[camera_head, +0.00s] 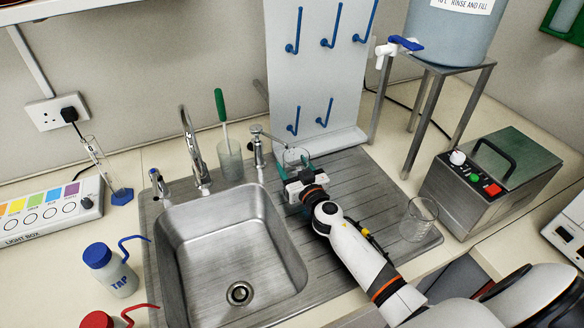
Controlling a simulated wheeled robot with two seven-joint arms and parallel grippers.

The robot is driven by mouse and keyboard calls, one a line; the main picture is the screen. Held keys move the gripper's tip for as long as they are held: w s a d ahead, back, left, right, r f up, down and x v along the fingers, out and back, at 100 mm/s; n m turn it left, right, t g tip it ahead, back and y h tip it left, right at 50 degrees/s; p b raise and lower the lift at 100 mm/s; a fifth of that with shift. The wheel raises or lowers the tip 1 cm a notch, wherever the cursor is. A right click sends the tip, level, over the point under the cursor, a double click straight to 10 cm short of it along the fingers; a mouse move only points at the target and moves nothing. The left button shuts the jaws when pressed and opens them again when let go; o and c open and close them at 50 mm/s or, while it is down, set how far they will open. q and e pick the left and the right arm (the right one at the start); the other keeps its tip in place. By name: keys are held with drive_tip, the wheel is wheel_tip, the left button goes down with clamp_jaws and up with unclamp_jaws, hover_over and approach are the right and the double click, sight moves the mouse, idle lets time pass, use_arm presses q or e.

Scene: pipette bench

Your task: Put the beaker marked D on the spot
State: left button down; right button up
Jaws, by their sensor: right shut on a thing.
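My right gripper (292,167) reaches over the ribbed drainboard (352,172), just right of the sink. It is shut on a clear glass beaker (296,156), partly hidden by the fingers, near the foot of the peg board. Any letter on it is too small to read. A second clear glass beaker (419,216) stands at the right end of the drainboard, beside my right arm; I cannot make out a letter on it either. I cannot make out a marked spot. My left gripper is out of view.
The steel sink (222,245) with its tap (194,150) lies left of my gripper. A soap pump (257,146) and a cup with a green-handled brush (229,160) stand close behind. The white peg board (315,75) rises behind the drainboard. A metal box (488,180) stands right.

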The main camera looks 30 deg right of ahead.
drive_tip(key=shift+w+f+b, duration=0.35)
drive_tip(key=shift+w+f, duration=0.1)
drive_tip(key=shift+w, duration=0.25)
drive_tip(key=shift+s+f, duration=0.1)
drive_tip(key=shift+f, duration=0.25)
drive_tip(key=shift+f+b, duration=0.2)
drive_tip(key=shift+b, duration=0.25)
drive_tip(key=o, duration=1)
drive_tip(key=shift+r, duration=0.1)
